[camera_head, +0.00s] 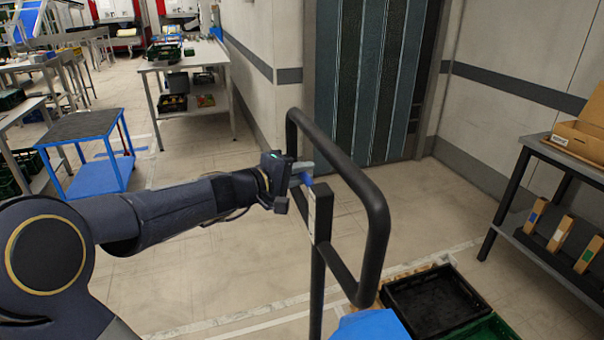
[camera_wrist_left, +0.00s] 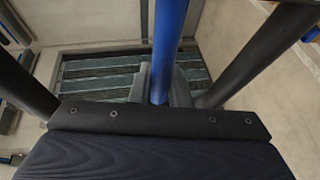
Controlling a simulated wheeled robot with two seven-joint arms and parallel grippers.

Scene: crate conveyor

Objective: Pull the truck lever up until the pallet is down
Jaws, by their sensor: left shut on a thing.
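The truck's black handle loop (camera_head: 376,215) stands upright right of centre in the head view. The blue lever (camera_head: 306,179) sits at the loop's near-left side, on its upright post. My left gripper (camera_head: 301,172) reaches it from the left and is shut on it. In the left wrist view the blue lever (camera_wrist_left: 170,45) runs down from the top edge to between the gripper's fingers (camera_wrist_left: 160,92), with dark handle bars on both sides. The pallet (camera_head: 446,261) shows only as a light wooden edge behind the crates; its height above the floor cannot be told. My right gripper is out of view.
A black crate (camera_head: 388,292) and a green crate (camera_head: 487,329) are at the lower right, beside a blue truck part (camera_head: 372,327). A dark shelf (camera_head: 520,215) with cardboard boxes stands at the right. A blue cart (camera_head: 100,178) stands at the left. The floor between is clear.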

